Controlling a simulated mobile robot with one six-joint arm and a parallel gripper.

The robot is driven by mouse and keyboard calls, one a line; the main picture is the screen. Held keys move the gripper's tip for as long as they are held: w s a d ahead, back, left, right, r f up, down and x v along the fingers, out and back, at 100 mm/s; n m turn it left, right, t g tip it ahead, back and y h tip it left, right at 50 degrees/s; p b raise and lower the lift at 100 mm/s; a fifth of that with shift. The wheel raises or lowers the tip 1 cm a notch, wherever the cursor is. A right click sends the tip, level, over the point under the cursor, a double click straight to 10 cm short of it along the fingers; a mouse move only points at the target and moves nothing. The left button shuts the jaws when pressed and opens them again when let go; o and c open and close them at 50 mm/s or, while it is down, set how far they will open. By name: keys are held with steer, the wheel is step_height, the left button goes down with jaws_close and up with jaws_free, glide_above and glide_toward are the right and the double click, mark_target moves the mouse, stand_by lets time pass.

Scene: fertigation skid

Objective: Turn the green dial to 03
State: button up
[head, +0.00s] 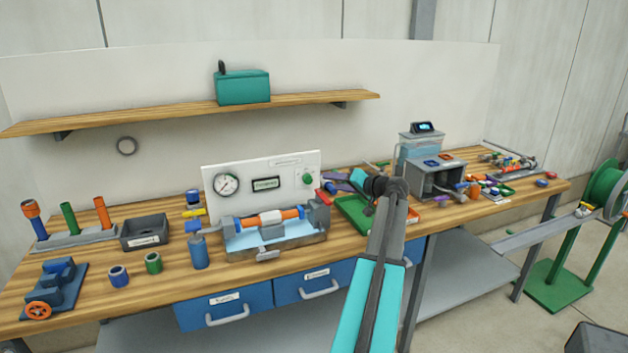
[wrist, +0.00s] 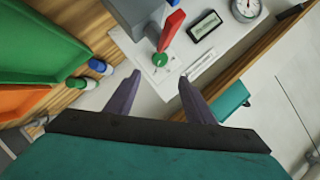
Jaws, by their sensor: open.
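The green dial (head: 308,180) is a small round knob on the right part of the white upright panel (head: 262,160). The dial also shows in the wrist view (wrist: 160,61), on a pale plate with marks around it too small to read. My gripper (wrist: 160,75) is open and empty. Its purple fingers point toward the panel, with the dial ahead between the fingertips and not touched. In the head view my gripper (head: 341,181) is just right of the panel, and my arm hides part of the bench behind it.
A red handle (wrist: 171,29) stands close beside the dial. A pressure gauge (head: 227,184) and a dark display (head: 266,184) share the panel. A pump in a tray (head: 275,246) sits before it. A green tray (head: 352,213) lies to the right, and a shelf (head: 175,112) runs above.

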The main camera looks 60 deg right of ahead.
mark_target(311, 179)
steer(key=p+x, duration=0.3)
steer(key=x, duration=0.9)
steer(key=shift+w+d, duration=0.15)
steer(key=c, duration=1)
steer(key=shift+d, duration=0.15)
steer(key=shift+c, duration=0.4)
steer(key=shift+f, duration=0.1)
